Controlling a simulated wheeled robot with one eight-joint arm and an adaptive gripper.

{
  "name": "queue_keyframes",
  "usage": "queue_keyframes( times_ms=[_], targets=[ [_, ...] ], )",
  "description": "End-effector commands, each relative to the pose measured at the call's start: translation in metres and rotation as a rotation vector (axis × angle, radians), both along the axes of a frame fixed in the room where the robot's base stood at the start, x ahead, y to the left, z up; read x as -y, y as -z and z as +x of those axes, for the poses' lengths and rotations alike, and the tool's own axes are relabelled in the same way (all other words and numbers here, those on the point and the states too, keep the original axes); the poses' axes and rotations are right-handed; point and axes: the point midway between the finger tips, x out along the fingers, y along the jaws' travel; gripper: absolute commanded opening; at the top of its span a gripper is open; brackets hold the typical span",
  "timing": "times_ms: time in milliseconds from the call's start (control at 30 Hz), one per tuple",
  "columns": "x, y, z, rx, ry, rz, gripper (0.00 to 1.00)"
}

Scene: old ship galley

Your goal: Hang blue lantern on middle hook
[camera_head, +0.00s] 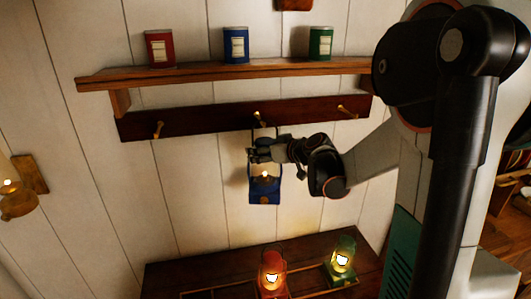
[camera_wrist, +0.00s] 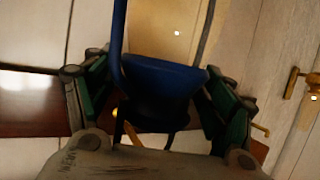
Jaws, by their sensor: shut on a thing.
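The blue lantern (camera_head: 265,190) hangs upright and lit in front of the white plank wall, below the middle brass hook (camera_head: 258,118) of the dark rail. My gripper (camera_head: 262,152) is shut on the upper part of the lantern, coming in from the right. A thin handle seems to rise above the gripper close to the hook; I cannot tell whether it is on the hook. In the wrist view, the blue lantern's top (camera_wrist: 165,78) sits between my two green-padded fingers (camera_wrist: 160,100), and its blue handle runs up out of frame.
The rail (camera_head: 205,123) also has a left hook (camera_head: 158,130) and a right hook (camera_head: 346,111). A shelf (camera_head: 200,75) above holds red, blue and green tins. Below, a red lantern (camera_head: 272,272) and a green lantern (camera_head: 342,262) stand on a dark table (camera_head: 185,270).

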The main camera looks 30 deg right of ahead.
Motion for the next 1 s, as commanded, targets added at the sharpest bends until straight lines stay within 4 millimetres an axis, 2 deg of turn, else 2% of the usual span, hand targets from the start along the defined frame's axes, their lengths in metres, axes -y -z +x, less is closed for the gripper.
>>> queue_keyframes(
  times_ms=[300,600,1000],
  targets=[
    [0.005,0.001,0.015,0.001,0.001,0.001,0.09],
    [0.008,0.010,0.025,0.001,0.001,0.001,0.09],
    [0.008,0.013,0.028,0.001,0.001,0.001,0.09]
  ],
)
